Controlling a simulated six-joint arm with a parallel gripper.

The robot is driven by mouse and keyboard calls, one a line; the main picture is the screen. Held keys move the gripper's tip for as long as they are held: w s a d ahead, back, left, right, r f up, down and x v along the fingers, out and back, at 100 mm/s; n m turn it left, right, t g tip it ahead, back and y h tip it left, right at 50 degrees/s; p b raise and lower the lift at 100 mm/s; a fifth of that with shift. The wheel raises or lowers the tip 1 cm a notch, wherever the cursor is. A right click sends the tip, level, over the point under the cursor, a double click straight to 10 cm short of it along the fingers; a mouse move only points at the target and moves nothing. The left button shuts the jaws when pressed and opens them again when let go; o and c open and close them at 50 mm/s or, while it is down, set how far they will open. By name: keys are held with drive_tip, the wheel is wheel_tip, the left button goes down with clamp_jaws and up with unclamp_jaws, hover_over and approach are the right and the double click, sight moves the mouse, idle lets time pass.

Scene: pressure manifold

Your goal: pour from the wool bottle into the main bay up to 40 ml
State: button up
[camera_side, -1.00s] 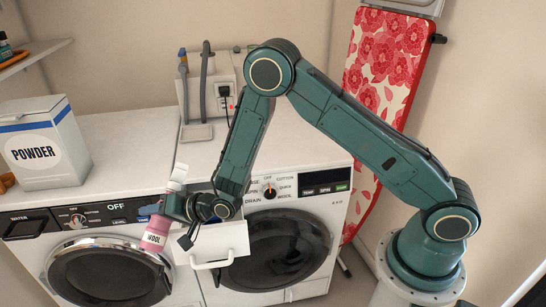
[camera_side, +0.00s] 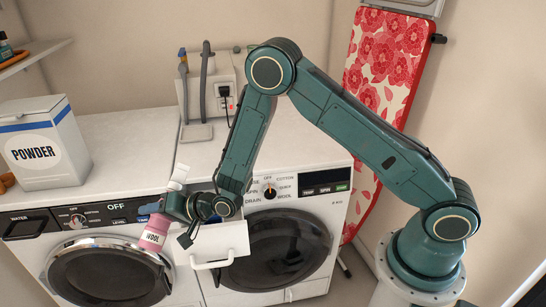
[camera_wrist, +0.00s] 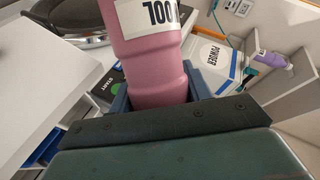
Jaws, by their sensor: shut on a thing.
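The wool bottle (camera_side: 155,233) is pink with a white label and is tilted, in front of the left washer's panel and left of the open drawer. My gripper (camera_side: 166,212) is shut around it. In the wrist view the bottle (camera_wrist: 155,75) stands between the jaws of my gripper (camera_wrist: 150,103); its upper end is out of frame. The white drawer (camera_side: 222,240) is pulled out from between the machines. The inside of the main bay is hidden in the side view, and I see no liquid stream or level.
A powder box (camera_side: 42,145) stands on the worktop at the left. A box with hoses and a plug (camera_side: 212,85) stands at the back. The left washer door (camera_side: 105,275) is below the bottle. A patterned ironing board (camera_side: 385,70) leans at the right.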

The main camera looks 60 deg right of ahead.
drive_tip(key=shift+a+r, duration=0.1)
drive_tip(key=shift+r, duration=0.05)
idle(0.8)
drive_tip(key=shift+a+f+m+y, duration=0.15)
drive_tip(key=shift+f+m+y, duration=0.4)
drive_tip(key=shift+m, duration=0.25)
idle(1.7)
drive_tip(key=shift+d+m+y, duration=0.3)
drive_tip(key=shift+m+y, duration=0.05)
drive_tip(key=shift+m, duration=0.25)
idle(2.5)
drive_tip(key=shift+a+r+n, duration=0.1)
drive_tip(key=shift+a+n, duration=0.3)
drive_tip(key=shift+n, duration=0.1)
drive_tip(key=shift+d+r+n+h, duration=0.2)
drive_tip(key=shift+r+n+h, duration=0.15)
drive_tip(key=shift+n+h, duration=0.25)
drive_tip(key=shift+r, duration=0.1)
